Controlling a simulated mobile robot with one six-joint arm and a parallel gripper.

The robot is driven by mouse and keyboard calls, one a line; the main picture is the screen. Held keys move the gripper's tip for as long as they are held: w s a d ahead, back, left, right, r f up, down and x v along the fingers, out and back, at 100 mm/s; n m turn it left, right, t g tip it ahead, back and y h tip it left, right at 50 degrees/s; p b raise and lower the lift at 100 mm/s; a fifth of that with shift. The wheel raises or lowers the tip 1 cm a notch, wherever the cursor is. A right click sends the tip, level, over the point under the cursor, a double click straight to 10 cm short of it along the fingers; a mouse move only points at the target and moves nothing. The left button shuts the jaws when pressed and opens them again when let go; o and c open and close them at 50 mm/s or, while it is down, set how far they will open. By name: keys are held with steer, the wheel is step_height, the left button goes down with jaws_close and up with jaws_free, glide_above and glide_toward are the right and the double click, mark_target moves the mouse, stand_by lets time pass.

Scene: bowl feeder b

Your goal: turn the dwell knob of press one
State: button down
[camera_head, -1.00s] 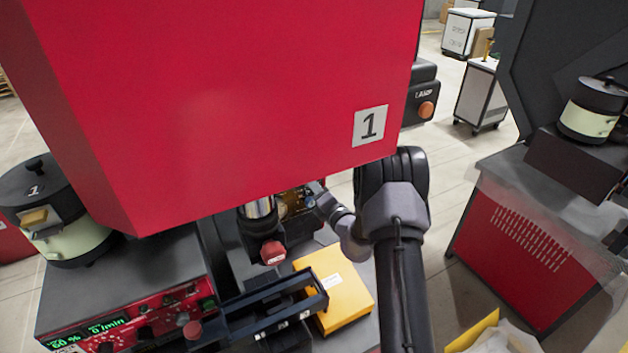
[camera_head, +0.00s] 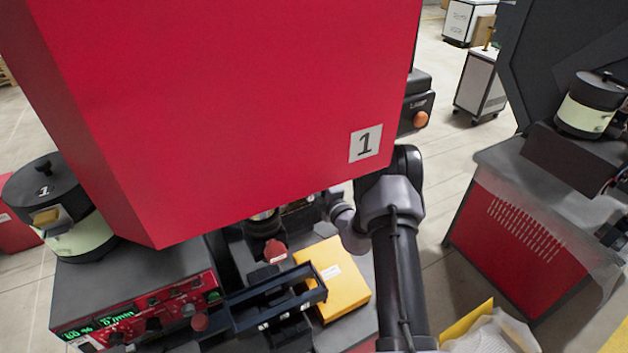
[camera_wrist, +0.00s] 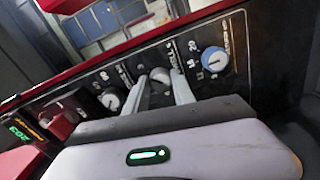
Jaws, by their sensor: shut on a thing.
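Press one is the big red machine (camera_head: 230,110) with a white plate marked 1 (camera_head: 365,144) in the head view. In the wrist view, a dark control panel (camera_wrist: 135,72) carries a row of knobs. My gripper (camera_wrist: 163,80) has its two fingers on either side of the pale middle knob, which looks to be the dwell knob (camera_wrist: 160,75), and is shut on it. The lettering beside it is small and partly covered. In the head view the press hides my gripper and this knob; my arm (camera_head: 390,215) reaches in behind the housing's lower right corner.
A blue knob (camera_wrist: 214,59) sits close right of my fingers, and a pale knob (camera_wrist: 110,98) to the left. In the head view, a yellow box (camera_head: 334,280), a black rail (camera_head: 270,303) and a red control box with green display (camera_head: 140,315) crowd the press's front.

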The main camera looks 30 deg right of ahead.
stand_by(0.5)
steer(key=c, duration=1.1)
jaws_free()
steer(key=shift+o, duration=0.2)
steer(key=shift+s+d, duration=0.1)
